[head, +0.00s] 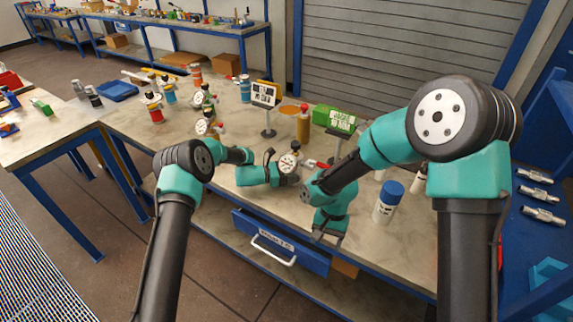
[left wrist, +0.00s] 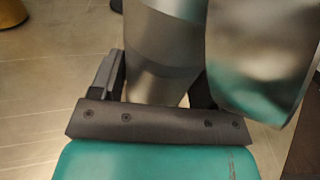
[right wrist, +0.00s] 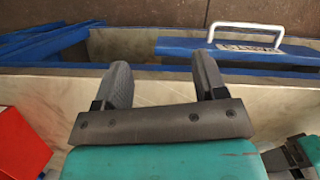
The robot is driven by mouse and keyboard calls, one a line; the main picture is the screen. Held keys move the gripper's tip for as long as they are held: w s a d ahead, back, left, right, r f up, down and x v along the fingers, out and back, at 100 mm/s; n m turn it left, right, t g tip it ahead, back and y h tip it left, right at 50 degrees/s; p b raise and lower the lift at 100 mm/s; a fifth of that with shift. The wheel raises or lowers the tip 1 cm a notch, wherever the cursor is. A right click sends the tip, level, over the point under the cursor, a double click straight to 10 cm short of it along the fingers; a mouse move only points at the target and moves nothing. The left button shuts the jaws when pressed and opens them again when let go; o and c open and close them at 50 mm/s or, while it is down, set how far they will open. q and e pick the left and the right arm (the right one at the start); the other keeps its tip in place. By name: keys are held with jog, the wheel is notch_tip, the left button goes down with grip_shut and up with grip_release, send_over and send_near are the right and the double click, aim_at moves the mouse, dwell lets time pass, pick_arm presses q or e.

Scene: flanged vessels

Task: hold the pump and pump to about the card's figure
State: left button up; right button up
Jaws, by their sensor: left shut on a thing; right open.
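My left gripper (head: 291,178) is shut on a grey metal cylinder, seemingly the pump (left wrist: 165,40), which stands between its fingers in the left wrist view. A round white dial gauge (head: 287,163) shows just above that gripper in the head view; its reading is too small to tell. My right gripper (head: 327,237) is open and empty, pointing down at the bench's front edge; its two spread fingers show in the right wrist view (right wrist: 163,75). A card on a stand (head: 264,95) is at the back; its figure is not legible to me.
A second sign (head: 341,121) stands by a green box (head: 324,113). A blue-capped white bottle (head: 386,204) stands right of my right gripper. Several gauged fittings, one with a dial (head: 202,127), stand on the left. A drawer (head: 280,246) with a white handle is below the bench top.

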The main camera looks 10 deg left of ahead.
jog(key=w+a+r+m, duration=0.1)
jog(key=w+a+r, duration=0.1)
jog(key=a+r, duration=0.45)
jog(key=n+t+y, duration=0.2)
jog(key=n+t, duration=0.5)
jog(key=n, duration=0.4)
send_near(296, 143)
notch_tip(296, 143, up, 3)
jog(key=shift+s+d+f, duration=0.15)
jog(key=shift+s+f, duration=0.05)
jog(key=shift+s, duration=0.15)
jog(key=shift+f, duration=0.15)
jog(key=x, duration=1.1)
jog(key=shift+w+f, duration=0.2)
jog(key=shift+f, duration=0.15)
jog(key=shift+c, duration=0.3)
jog(key=c, duration=0.9)
jog(key=shift+r, duration=0.1)
jog(key=shift+c, duration=0.2)
